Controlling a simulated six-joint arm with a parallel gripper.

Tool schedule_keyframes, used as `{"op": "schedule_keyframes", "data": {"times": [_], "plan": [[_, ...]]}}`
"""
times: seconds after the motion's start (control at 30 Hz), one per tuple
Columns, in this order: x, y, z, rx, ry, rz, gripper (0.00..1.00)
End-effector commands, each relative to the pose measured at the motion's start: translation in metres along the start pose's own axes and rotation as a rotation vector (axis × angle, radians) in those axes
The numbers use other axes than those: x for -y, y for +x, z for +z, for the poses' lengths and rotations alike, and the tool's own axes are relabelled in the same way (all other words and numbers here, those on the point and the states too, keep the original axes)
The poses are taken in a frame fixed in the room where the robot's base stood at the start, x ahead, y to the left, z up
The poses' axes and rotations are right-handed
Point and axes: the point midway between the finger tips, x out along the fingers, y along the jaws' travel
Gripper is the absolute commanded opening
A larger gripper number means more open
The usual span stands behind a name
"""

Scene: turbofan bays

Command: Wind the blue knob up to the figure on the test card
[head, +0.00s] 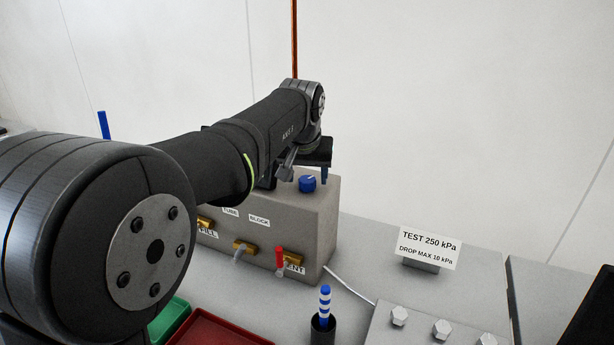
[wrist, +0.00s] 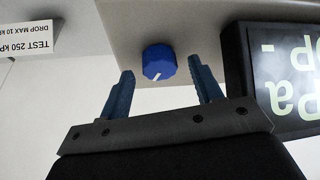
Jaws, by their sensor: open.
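The blue knob (head: 307,183) sits on top of the grey block (head: 310,220). In the wrist view the knob (wrist: 158,62) shows a white pointer line and lies beyond and between the tips of my gripper (wrist: 160,75). The blue fingers are apart, with nothing between them, and no contact with the knob shows. In the head view my gripper (head: 318,176) is beside the knob, partly hidden by my arm. The test card (head: 429,250) reads "TEST 250 kPa, DROP MAX 10 kPa"; it also shows upside down in the wrist view (wrist: 27,42).
A display (wrist: 285,75) is partly visible in the wrist view, its figure cut off. The block's front has brass fittings and a red-handled valve (head: 280,258). A black cup (head: 322,328) holds a blue-and-white striped item. Red (head: 215,330) and green trays stand at the front.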

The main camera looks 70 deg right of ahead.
Motion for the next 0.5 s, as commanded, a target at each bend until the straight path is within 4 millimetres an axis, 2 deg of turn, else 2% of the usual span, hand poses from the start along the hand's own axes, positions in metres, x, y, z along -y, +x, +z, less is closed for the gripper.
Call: {"op": "schedule_keyframes", "data": {"times": [0.13, 0.4, 0.5], "plan": [[0.0001, 0.0088, 0.0002, 0.0, 0.0, 0.0, 0.59], [0.0, 0.01, 0.0001, -0.001, 0.0, 0.0, 0.59], [0.0, 0.0099, 0.0001, -0.001, 0.0, 0.0, 0.41]]}}
